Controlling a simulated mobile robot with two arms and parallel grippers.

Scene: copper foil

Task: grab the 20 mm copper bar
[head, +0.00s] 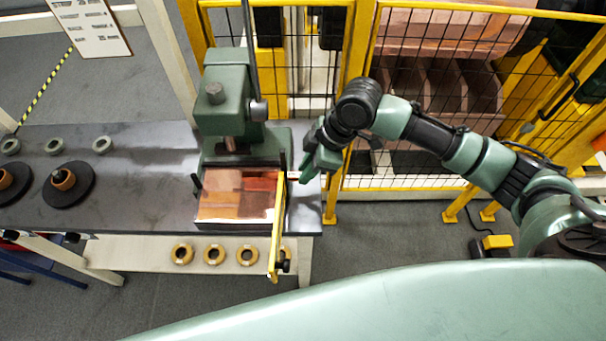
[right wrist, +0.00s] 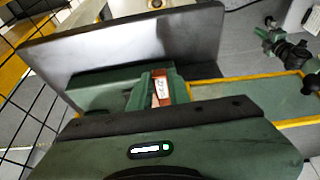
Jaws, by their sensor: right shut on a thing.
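My right gripper (head: 307,168) is at the right edge of the dark bench, just right of the green press. In the right wrist view its green jaws (right wrist: 155,90) are shut on a small copper bar (right wrist: 163,86) with a pale printed label. I cannot read the bar's size.
The green press (head: 225,100) stands on the bench (head: 130,150), with copper sheets (head: 235,195) before it and a yellow lever (head: 278,225) beside them. Rings and a dark disc (head: 82,172) lie left. Yellow mesh fencing (head: 430,100) stands behind.

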